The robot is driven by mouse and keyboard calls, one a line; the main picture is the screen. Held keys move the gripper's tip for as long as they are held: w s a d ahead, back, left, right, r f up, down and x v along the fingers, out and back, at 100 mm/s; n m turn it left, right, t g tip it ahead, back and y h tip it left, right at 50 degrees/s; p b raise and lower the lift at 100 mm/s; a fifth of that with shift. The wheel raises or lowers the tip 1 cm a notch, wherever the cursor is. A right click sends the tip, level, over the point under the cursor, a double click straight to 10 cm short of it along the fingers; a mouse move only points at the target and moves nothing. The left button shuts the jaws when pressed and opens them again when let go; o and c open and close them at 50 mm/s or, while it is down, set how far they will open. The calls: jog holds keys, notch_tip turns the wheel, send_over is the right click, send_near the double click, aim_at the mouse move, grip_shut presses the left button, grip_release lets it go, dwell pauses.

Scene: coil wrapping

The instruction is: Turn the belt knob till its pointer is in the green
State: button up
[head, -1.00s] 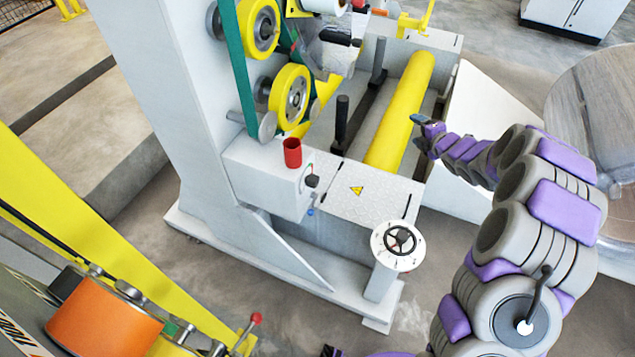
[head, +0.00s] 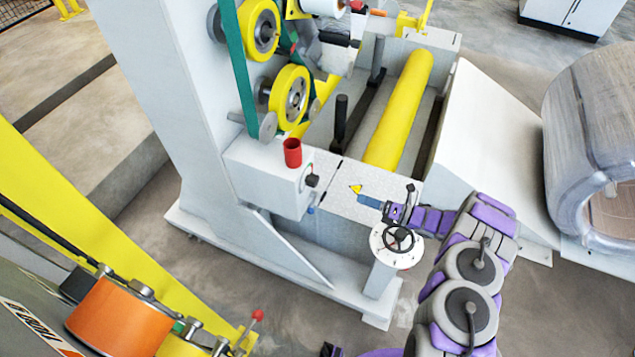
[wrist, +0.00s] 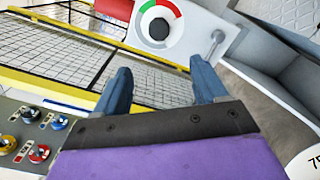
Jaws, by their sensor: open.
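The belt knob (head: 312,181) is a small black knob on the side of the white box at the machine's front. In the wrist view the knob (wrist: 158,28) sits on a round white dial with a red and green arc, at top centre beyond my fingers. I cannot make out its pointer clearly. My gripper (head: 369,201) is to the right of the knob in the head view, apart from it. In the wrist view my gripper (wrist: 161,72) has its two blue fingers spread, with nothing between them.
A red cup (head: 292,152) sits on top of the box. A metal toggle lever (wrist: 215,45) is right of the dial. A yellow roller (head: 400,110) lies behind.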

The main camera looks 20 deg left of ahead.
aim_at(317, 183)
jog(key=a+b, duration=0.1)
jog(key=a, duration=0.4)
jog(key=w+a+b, duration=0.1)
jog(key=a, duration=0.5)
jog(key=a+b, duration=0.1)
jog(key=a, duration=0.5)
jog(key=shift+w+a, duration=0.1)
jog(key=shift+w, duration=0.1)
jog(key=c, duration=1)
